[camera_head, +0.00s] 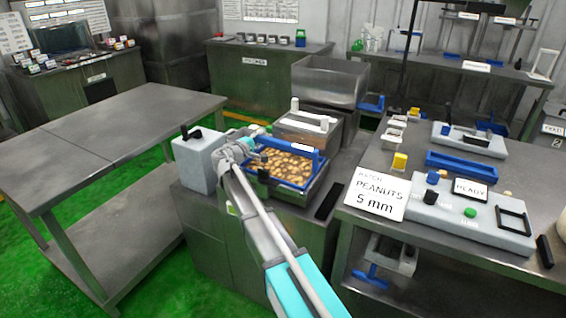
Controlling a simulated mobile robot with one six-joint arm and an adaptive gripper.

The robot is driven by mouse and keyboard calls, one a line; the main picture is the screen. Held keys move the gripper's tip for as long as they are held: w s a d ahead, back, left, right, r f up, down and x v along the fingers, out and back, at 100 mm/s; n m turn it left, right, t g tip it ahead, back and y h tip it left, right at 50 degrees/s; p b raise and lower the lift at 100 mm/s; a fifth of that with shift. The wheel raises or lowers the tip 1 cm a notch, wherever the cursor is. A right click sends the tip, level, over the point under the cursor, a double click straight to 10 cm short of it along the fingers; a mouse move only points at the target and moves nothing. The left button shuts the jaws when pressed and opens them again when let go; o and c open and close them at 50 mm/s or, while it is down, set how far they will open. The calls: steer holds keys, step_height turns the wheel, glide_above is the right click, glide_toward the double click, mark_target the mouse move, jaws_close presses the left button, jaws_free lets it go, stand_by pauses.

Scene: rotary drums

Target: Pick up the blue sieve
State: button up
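A blue-framed tray, apparently the blue sieve (318,165), holds brown peanuts and sits in a metal housing on the steel cabinet at the centre. A raised blue bar runs along its far side. My arm reaches up from the bottom of the picture. My gripper (258,168) is at the tray's left edge, next to a white-grey box. The wrist hides part of that edge. The fingers are small and dark here, so I cannot tell whether they are open, shut or touching the frame.
A grey box (198,162) with a black knob stands left of the tray. Behind the tray are a white-handled unit (305,128) and a steel bin (330,82). The right bench holds a "PEANUTS 5 mm" card (376,192), a control panel (470,215) and a blue holder (463,166). The left table (110,125) is bare.

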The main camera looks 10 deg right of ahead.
jaws_close()
steer(key=shift+r, duration=0.2)
step_height(320, 180, up, 10)
steer(key=p, duration=1)
steer(key=shift+f, duration=0.2)
stand_by(0.8)
steer(key=shift+r, duration=0.15)
step_height(320, 180, up, 26)
steer(key=p, duration=2.6)
steer(key=shift+p, duration=0.3)
steer(key=shift+a+r, duration=0.1)
steer(key=shift+a, duration=0.1)
